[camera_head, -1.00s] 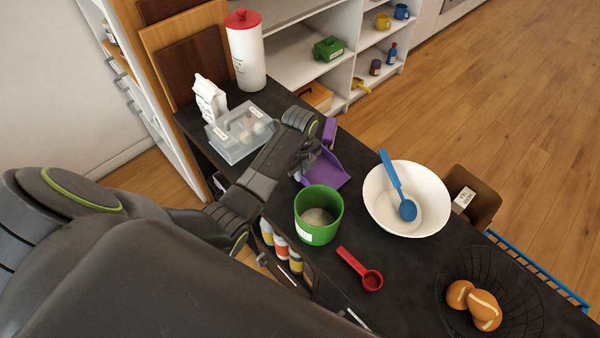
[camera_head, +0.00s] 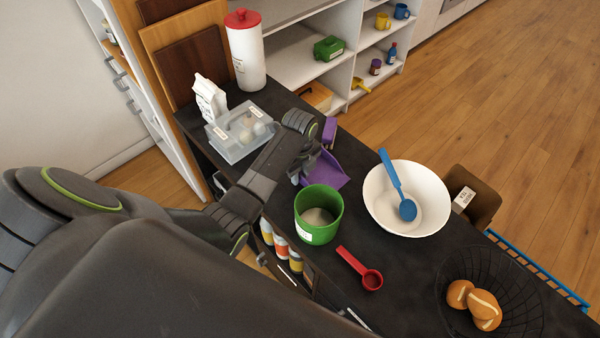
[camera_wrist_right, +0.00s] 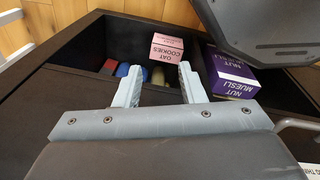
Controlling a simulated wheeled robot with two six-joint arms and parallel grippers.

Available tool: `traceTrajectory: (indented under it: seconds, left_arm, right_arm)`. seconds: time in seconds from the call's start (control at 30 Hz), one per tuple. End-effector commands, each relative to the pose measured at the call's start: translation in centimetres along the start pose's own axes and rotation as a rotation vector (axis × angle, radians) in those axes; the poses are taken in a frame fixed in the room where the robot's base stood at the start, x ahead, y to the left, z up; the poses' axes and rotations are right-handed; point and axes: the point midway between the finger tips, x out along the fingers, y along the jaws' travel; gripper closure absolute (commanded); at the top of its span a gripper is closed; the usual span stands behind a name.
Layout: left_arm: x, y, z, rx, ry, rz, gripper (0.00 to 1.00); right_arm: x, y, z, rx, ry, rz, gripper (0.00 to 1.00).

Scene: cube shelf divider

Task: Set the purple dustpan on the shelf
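The purple dustpan (camera_head: 328,171) lies on the dark counter in the head view, between the green pot and the clear egg box. Its purple handle (camera_head: 329,131) points toward the back. My left gripper (camera_head: 304,172) is right at the dustpan's left side, overlapping it in the picture. Its fingers are mostly hidden by my wrist, so I cannot tell whether they touch or grip it. The white shelf (camera_head: 292,76) stands behind the counter. My right gripper (camera_wrist_right: 155,86) is open and empty in the right wrist view, over a dark compartment holding boxes.
The green pot (camera_head: 319,229), white bowl (camera_head: 432,213) and red scoop (camera_head: 371,280) stand near the dustpan. The clear egg box (camera_head: 232,147) and white canister (camera_head: 246,62) are behind left. The shelf holds a green dish (camera_head: 328,48); bare shelf space shows beside it.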

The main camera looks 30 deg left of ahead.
Motion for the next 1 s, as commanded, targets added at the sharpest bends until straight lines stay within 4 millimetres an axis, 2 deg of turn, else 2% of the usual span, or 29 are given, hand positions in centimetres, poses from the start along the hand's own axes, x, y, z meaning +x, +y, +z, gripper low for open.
traceTrajectory:
  seconds: [0.17,0.43,0.5,0.7,1.0]
  left_arm:
    - [-2.6,-0.1,0.1,0.001,-0.002,-0.005,0.74]
    - [-9.1,-0.1,0.1,0.001,-0.004,-0.008,0.74]
    - [-10.5,0.0,0.0,-0.001,-0.001,0.0,0.74]
    - [-11.8,0.0,0.0,0.0,-0.001,0.0,0.74]
    - [-12.0,0.0,0.0,0.0,0.0,-0.001,0.74]
  right_arm:
    - [0.0,0.0,0.0,0.0,0.0,0.0,0.64]
    - [0.2,0.0,0.0,0.0,0.0,0.0,0.64]
    - [-1.1,0.1,-0.1,0.0,0.0,0.0,0.64]
    - [-2.5,0.2,-0.3,0.0,0.0,0.0,0.64]
    - [-2.7,0.2,-0.3,0.0,0.0,0.0,0.64]
